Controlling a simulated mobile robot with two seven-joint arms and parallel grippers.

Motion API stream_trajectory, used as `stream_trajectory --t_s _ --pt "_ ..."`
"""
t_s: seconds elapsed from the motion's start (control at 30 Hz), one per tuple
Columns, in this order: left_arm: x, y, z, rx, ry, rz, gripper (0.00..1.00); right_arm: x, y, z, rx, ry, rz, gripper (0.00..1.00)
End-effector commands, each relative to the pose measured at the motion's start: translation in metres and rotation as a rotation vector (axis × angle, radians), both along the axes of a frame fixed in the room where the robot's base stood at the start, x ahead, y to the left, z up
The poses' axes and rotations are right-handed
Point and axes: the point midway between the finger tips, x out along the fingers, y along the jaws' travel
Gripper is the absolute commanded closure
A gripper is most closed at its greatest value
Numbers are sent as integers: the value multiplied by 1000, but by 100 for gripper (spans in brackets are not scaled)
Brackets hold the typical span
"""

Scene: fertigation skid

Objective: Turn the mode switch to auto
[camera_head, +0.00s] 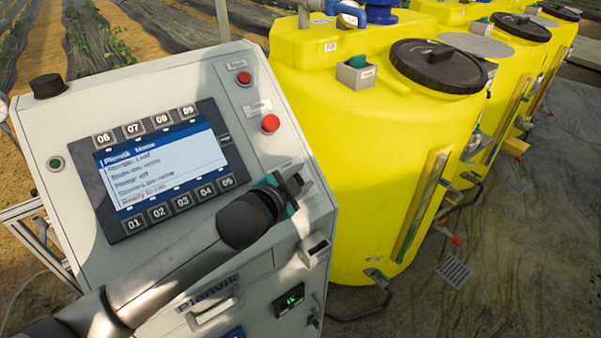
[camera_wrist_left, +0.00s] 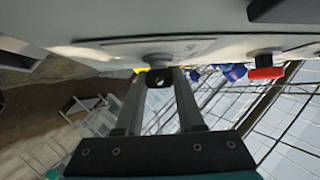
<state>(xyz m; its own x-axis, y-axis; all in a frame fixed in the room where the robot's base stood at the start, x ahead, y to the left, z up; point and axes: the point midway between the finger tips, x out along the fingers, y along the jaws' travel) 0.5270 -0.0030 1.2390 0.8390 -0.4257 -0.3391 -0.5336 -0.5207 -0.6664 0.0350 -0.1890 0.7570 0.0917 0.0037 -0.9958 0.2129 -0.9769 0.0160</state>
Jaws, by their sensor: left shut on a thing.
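The grey control panel (camera_head: 180,85) stands tilted on the left in the head view. My left gripper (camera_head: 296,183) is at its right part, below the lower red button. In the left wrist view the two fingers of my gripper (camera_wrist_left: 159,88) stand on either side of a small dark knob (camera_wrist_left: 158,77) with a grey round base, which I take for the mode switch. The gripper is shut on it. In the head view the gripper hides this knob, and its pointer position and label cannot be read. My right gripper is not in view.
Two red buttons, an upper (camera_head: 244,78) and a lower (camera_head: 270,123), sit above the gripper. A screen with numbered keys (camera_head: 160,165) lies left, partly near my forearm. Yellow tanks (camera_head: 340,110) stand close on the right.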

Motion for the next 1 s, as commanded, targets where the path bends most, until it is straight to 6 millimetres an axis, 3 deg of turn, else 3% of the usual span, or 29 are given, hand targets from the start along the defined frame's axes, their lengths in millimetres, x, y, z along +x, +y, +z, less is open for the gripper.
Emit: stream_trajectory --t_s 1.0 --pt "1 0 1 401 290 -548 100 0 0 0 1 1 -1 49"
